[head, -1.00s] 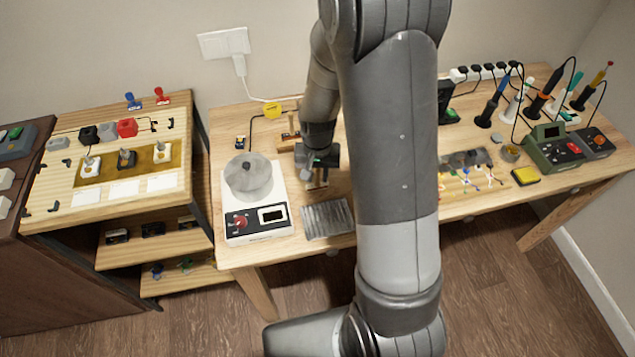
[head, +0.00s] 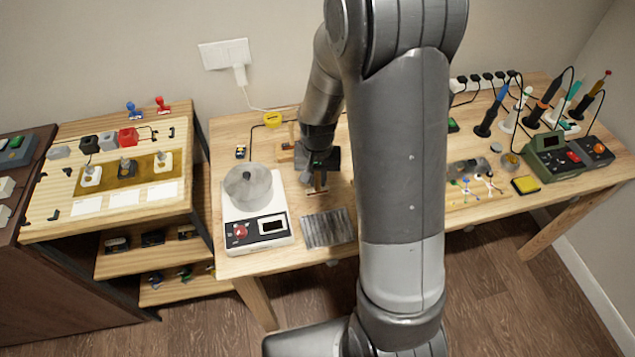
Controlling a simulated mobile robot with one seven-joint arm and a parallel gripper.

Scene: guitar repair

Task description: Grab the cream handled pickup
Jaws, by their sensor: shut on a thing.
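On the left shelf's brown mat (head: 108,182) sit three small pieces with upright handles: a white one (head: 91,178), a black one (head: 126,170) and another white one (head: 162,161). Their handle colours are too small to judge surely.
The white machine (head: 257,226) with a round metal top stands left of my gripper. A ridged grey tray (head: 327,228) lies in front of it. A wooden block (head: 285,151) is behind. Upright tools and a green device (head: 553,150) crowd the right. My arm hides the bench's middle.

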